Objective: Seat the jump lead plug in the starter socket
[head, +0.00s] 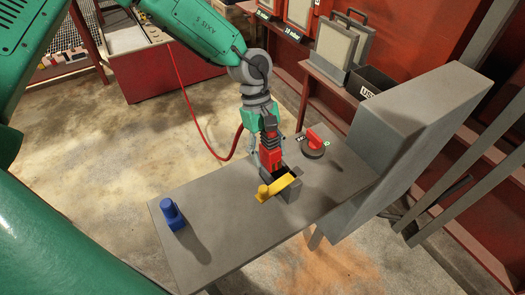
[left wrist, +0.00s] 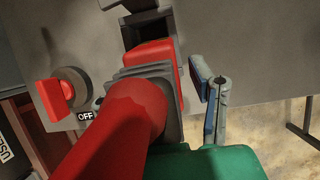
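The jump lead plug (head: 270,157) is red with a dark ribbed collar, and a red cable runs from it. In the left wrist view the plug (left wrist: 148,54) has its nose at the opening of the starter socket (left wrist: 126,36). I cannot tell how deep it sits. In the head view the socket (head: 290,193) is a dark grey box on the bench, with a yellow lever-like part (head: 279,187) across it. My left gripper (head: 267,146) has its fingers on both sides of the plug; the right finger in the wrist view stands apart from it. My right gripper is not in view.
A red rotary switch (head: 315,142) stands behind the socket; an OFF label (left wrist: 85,116) shows beside it. A blue part (head: 172,215) stands on the left of the grey bench (head: 235,235). A tall grey block (head: 425,125) rises at the bench's right end.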

